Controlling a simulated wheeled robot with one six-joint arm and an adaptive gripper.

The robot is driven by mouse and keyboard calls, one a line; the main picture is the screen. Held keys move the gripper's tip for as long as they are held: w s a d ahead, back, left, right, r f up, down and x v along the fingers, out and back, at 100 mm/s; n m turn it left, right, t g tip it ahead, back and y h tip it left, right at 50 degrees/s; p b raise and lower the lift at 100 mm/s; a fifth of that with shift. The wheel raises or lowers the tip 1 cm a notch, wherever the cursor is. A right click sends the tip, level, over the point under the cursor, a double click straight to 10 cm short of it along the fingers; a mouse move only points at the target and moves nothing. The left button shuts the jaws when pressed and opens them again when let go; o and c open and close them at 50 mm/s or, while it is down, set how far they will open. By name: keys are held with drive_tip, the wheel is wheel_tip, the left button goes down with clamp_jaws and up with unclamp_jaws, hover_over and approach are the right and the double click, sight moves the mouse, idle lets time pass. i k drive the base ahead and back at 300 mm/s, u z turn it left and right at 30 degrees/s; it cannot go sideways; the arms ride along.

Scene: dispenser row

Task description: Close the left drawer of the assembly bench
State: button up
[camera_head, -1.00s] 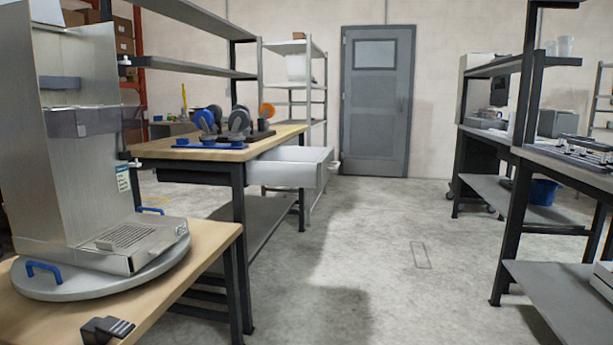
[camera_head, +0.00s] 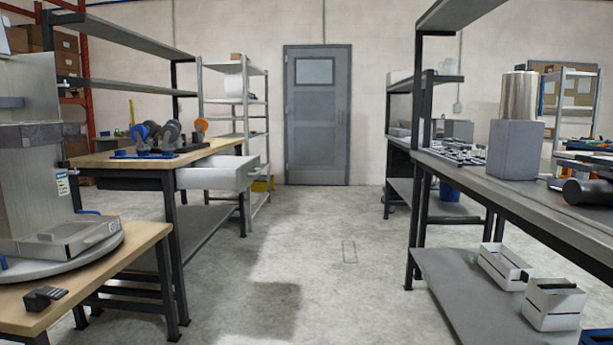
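The assembly bench with a wooden top (camera_head: 93,160) stands at the left, beyond a nearer wooden table. An open white drawer (camera_head: 219,174) sticks out from under its top toward the aisle on the right. A dark drawer front or panel (camera_head: 125,183) shows under the top to the left of the white drawer; whether it is a drawer is unclear. Wheels on a dark stand (camera_head: 160,140) and blue parts are on the bench top. My gripper is not in view.
The near table (camera_head: 95,262) with a metal dispenser on a round base (camera_head: 65,238) fills the left front. The concrete aisle (camera_head: 300,240) is clear to the grey door (camera_head: 317,115). A long bench (camera_head: 540,200) with white bins (camera_head: 553,302) on its lower shelf lines the right.

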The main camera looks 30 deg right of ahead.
sight(208, 172)
drive_tip(key=z, duration=0.2)
drive_tip(key=i, duration=1.1)
drive_tip(key=z, duration=1)
drive_tip(key=i, duration=0.85)
drive_tip(key=u, duration=0.05)
